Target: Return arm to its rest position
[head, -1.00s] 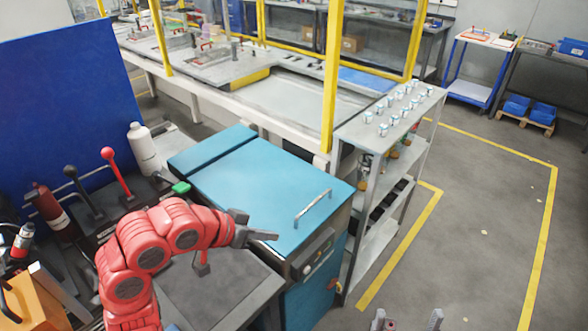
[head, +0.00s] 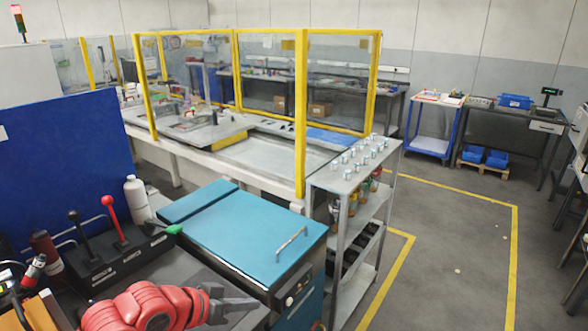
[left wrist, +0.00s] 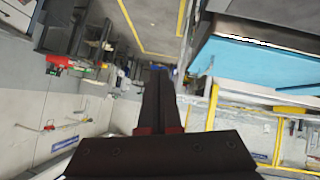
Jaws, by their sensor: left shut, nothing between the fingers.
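My left arm is red and comes in at the bottom of the head view. Its dark grey left gripper (head: 248,304) is shut and empty, in front of the blue-topped machine and apart from its lid. In the left wrist view the two black fingers of the left gripper (left wrist: 160,75) lie together with nothing between them. My right gripper is not in view.
The blue-topped machine (head: 245,232) with a bar handle stands ahead. A grey shelf (head: 345,180) with several small cans stands beside it. Levers (head: 115,222) and a white bottle (head: 137,200) are at left. Open floor (head: 450,270) lies at right.

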